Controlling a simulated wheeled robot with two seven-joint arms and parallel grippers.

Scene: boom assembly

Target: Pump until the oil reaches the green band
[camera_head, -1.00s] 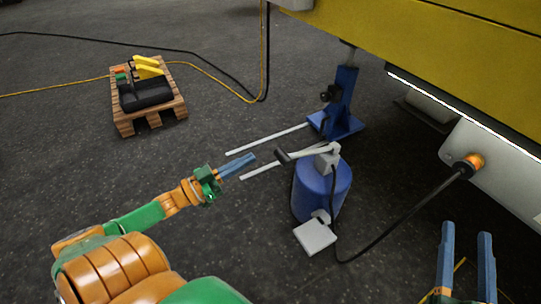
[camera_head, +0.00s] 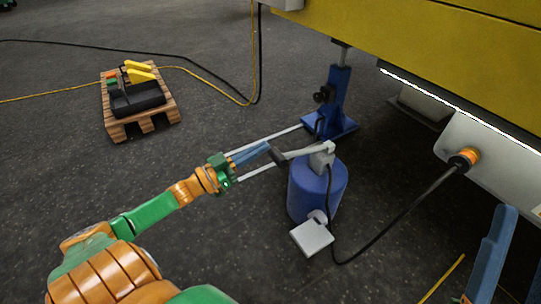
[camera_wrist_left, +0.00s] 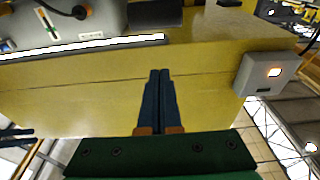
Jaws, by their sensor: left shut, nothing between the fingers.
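The pump is a blue drum (camera_head: 316,190) with a grey head (camera_head: 322,157) and a lever (camera_head: 305,152) that points left and ends in a dark grip (camera_head: 277,154). My left gripper (camera_head: 266,148) is shut and empty, its fingertips right by this grip; whether they touch is unclear. In the left wrist view the closed blue fingers (camera_wrist_left: 160,80) point at the yellow body. A pale gauge strip with a green band (camera_wrist_left: 48,25) shows at its top left; the oil level is too small to read. My right gripper (camera_head: 507,262) is partly in view at lower right, its fingers apart.
A black hose (camera_head: 400,215) runs from the pump to an orange coupling (camera_head: 466,158). A blue jack stand (camera_head: 336,100) stands under the yellow boom (camera_head: 420,45). A white pad (camera_head: 311,237) lies before the drum. A pallet (camera_head: 118,131) with tools is far left.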

